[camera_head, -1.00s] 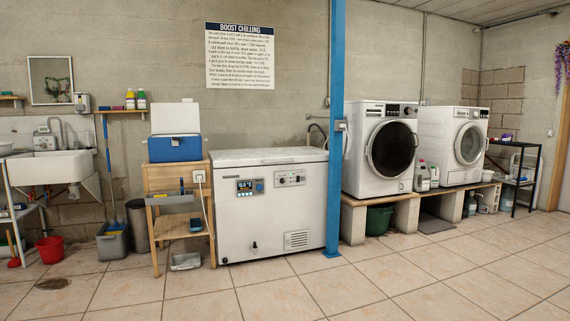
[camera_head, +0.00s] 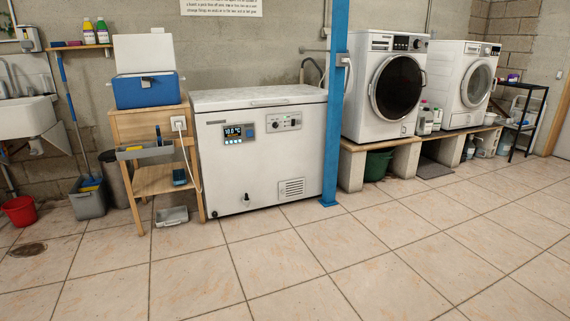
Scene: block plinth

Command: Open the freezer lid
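A white chest freezer (camera_head: 265,165) stands against the wall, left of the blue post. Its lid (camera_head: 258,96) is shut flat on top. Its front carries a lit display panel (camera_head: 239,132), a small control panel, a lock-like dark fitting low down and a vent grille. Neither of my grippers shows in the view.
A wooden stand (camera_head: 158,178) with an open blue cooler (camera_head: 148,88) is close on the freezer's left. A blue post (camera_head: 336,110) rises at its right front corner. Two washing machines (camera_head: 384,86) sit on a bench further right. The tiled floor (camera_head: 320,265) in front is clear.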

